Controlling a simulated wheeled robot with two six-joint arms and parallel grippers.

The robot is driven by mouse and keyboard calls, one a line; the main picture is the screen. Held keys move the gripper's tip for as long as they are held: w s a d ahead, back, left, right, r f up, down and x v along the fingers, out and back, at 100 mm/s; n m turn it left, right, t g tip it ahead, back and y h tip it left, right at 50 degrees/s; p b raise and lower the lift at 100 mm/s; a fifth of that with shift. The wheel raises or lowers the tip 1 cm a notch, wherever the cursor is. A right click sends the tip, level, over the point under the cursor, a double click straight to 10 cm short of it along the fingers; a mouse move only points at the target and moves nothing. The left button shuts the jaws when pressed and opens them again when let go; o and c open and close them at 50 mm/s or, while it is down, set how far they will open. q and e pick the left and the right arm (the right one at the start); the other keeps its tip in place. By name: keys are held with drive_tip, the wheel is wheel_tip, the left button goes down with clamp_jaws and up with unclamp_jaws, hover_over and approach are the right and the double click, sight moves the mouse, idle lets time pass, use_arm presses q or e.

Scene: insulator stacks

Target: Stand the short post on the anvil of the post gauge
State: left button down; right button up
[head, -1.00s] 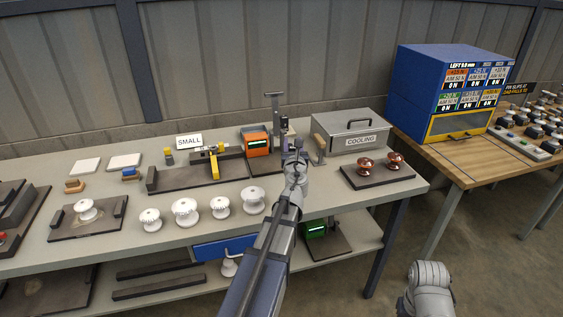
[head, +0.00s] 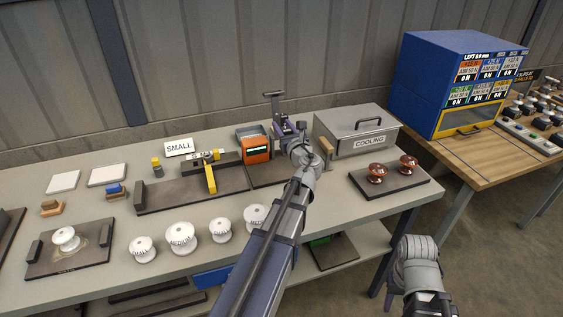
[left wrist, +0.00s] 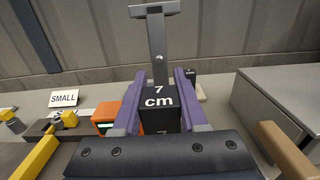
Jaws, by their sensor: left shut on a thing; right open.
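My left gripper (head: 290,127) is shut on a black post marked "7 cm" (left wrist: 159,108); its purple fingers are on either side of the post in the left wrist view. I take this to be the short post. The post gauge has a grey upright with a crossbar (head: 274,105), also in the left wrist view (left wrist: 156,40), and an orange readout (head: 254,147). The gripper is at the upright. The anvil is hidden, so I cannot tell whether the post touches it. My right gripper (head: 389,301) is open at the bottom, low and mostly hidden.
Another dark post (left wrist: 190,78) stands behind the right finger. A grey COOLING box (head: 358,132) and a wooden handle (head: 326,148) are close on the right. A tray with two brown insulators (head: 392,184) is in front. White insulators (head: 183,238) line the front left.

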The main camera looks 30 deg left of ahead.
use_arm(q)
drive_tip(key=b, duration=1)
hover_over(283, 164)
wheel_tip(283, 164, down, 10)
drive_tip(key=shift+a+f, duration=0.1)
drive_tip(key=c, duration=0.7)
unclamp_jaws()
drive_tip(key=shift+r, duration=0.2)
drive_tip(key=v, duration=1.2)
